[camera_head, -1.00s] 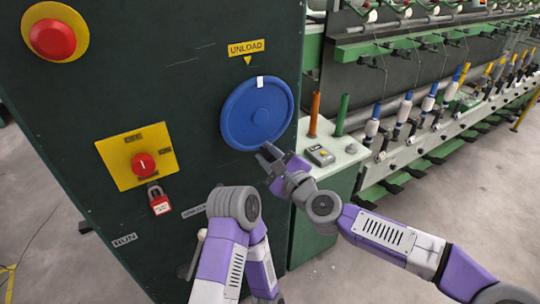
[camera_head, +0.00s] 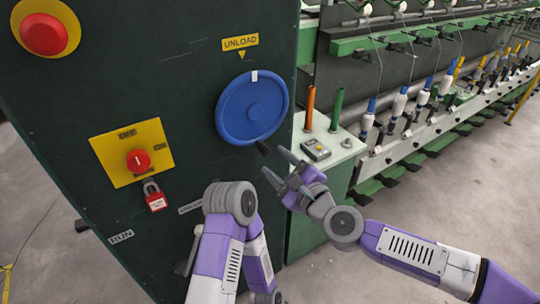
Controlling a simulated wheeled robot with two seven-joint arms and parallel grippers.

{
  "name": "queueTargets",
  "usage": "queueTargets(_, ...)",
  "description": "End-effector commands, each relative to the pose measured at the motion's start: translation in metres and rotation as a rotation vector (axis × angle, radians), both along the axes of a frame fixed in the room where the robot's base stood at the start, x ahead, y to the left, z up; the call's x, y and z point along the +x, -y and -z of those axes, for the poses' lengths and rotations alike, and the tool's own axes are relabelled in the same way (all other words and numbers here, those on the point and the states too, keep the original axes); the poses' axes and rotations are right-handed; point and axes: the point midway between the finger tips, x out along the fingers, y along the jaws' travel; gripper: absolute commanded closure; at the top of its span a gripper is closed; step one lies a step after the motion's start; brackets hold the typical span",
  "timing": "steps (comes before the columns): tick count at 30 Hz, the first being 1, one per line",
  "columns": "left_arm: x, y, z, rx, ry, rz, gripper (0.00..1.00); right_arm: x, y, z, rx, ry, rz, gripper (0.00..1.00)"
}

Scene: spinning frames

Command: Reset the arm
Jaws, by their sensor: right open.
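My right gripper (camera_head: 272,164) is open and empty, with its two fingers spread. It is below and to the right of the blue round handwheel (camera_head: 253,107) on the dark green cabinet, apart from it. A dark handle knob (camera_head: 263,147) shows at the wheel's lower right edge, close to the gripper's upper finger. The wheel's white mark sits at its top, under the yellow UNLOAD label (camera_head: 240,42). My left arm (camera_head: 226,230) is folded low in the middle of the view. Its gripper is not visible.
A red emergency button (camera_head: 45,34) and a red rotary switch (camera_head: 138,160) on yellow plates sit on the cabinet (camera_head: 190,60). A red padlock (camera_head: 154,199) hangs below the switch. A pale ledge (camera_head: 335,139) holds orange and green cones. Spindles line the right. Floor (camera_head: 420,200) is clear.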

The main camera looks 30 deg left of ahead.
Motion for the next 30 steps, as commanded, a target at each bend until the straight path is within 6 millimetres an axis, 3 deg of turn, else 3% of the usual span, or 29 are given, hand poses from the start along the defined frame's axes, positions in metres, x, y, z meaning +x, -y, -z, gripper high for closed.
queueTargets(6, 0.000, 0.000, 0.000, 0.000, 0.000, 0.000, 0.26, -0.006, 0.012, 0.000, 0.000, 0.001, 0.000, 0.48)
queueTargets(22, 0.000, 0.000, -0.001, 0.000, 0.000, 0.000, 0.26, -0.005, 0.013, 0.006, -0.015, 0.003, 0.002, 0.48)
queueTargets(26, 0.000, 0.000, -0.004, 0.000, 0.000, 0.000, 0.26, 0.007, 0.021, 0.048, -0.121, 0.032, 0.011, 0.48)
queueTargets(29, 0.000, 0.000, -0.008, 0.000, 0.000, 0.000, 0.26, 0.017, 0.038, 0.110, -0.280, 0.075, 0.010, 0.48)
queueTargets(30, 0.000, 0.000, -0.010, 0.000, 0.000, 0.000, 0.26, 0.020, 0.048, 0.139, -0.354, 0.092, 0.003, 0.48)
